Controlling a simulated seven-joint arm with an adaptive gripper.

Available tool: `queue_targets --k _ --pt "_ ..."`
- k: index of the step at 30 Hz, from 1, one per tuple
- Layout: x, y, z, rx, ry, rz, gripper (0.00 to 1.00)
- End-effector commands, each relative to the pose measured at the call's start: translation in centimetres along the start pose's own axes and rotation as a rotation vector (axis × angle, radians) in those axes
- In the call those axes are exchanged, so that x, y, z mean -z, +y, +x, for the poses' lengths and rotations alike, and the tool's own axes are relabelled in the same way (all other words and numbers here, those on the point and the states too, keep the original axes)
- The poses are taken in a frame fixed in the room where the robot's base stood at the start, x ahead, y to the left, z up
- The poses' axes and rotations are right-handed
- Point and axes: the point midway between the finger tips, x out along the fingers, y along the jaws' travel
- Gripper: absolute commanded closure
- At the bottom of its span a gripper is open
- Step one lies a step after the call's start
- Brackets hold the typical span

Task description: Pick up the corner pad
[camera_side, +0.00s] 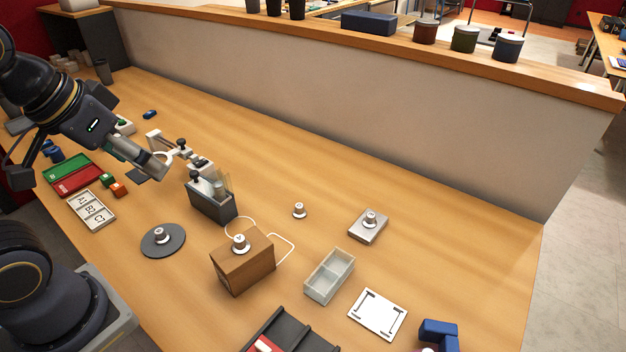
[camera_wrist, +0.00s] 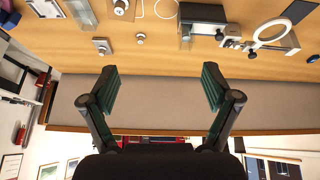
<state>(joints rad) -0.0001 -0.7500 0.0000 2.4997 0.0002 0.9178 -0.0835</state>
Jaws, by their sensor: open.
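The corner pad is a flat white square plate with black corner marks (camera_side: 378,313), lying flat on the wooden table near the front right in the side view. In the wrist view a white plate (camera_wrist: 46,8), seemingly the same one, is cut off at the top left edge. My gripper (camera_wrist: 160,88) is open and empty, its two dark fingers spread wide with the grey wall behind them. In the side view my arm is at the upper left, far from the pad; its fingertips are hard to make out there.
A knobbed metal block (camera_side: 368,226) and wooden box (camera_side: 242,263) stand nearby. The low wall (camera_side: 400,125) runs behind; the right table end is clear.

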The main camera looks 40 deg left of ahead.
Motion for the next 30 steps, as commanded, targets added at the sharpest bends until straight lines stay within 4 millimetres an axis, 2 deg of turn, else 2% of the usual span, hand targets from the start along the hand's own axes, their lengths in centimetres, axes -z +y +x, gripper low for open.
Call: queue_targets --k 2,3,6,10,14,17,18,20,21,23,24,26,27,30 --pt "0.9 0.1 -1.2 0.000 0.007 -0.109 0.12" --pt "2.3 0.2 -2.7 -0.003 0.029 -0.182 0.12" --pt "6.3 1.0 -5.2 -0.013 0.029 -0.332 0.12" --pt "11.9 3.8 -7.1 -0.035 -0.011 -0.468 0.12" --pt "17.7 8.9 -7.1 -0.051 -0.081 -0.567 0.12" --pt "21.2 14.2 -5.6 -0.053 -0.145 -0.614 0.12" --pt "22.1 16.6 -4.7 -0.049 -0.172 -0.624 0.12" --pt "23.0 20.4 -3.0 -0.042 -0.212 -0.632 0.12" --pt "23.2 23.0 -1.8 -0.035 -0.238 -0.631 0.12" --pt "22.9 27.1 0.4 -0.021 -0.276 -0.620 0.12" --pt "22.2 29.9 2.0 -0.010 -0.301 -0.606 0.12" --pt "20.7 33.9 4.4 0.006 -0.334 -0.573 0.12" --pt "19.3 36.3 6.0 0.019 -0.355 -0.545 0.12" --pt "15.2 41.3 9.8 0.042 -0.397 -0.453 0.12"
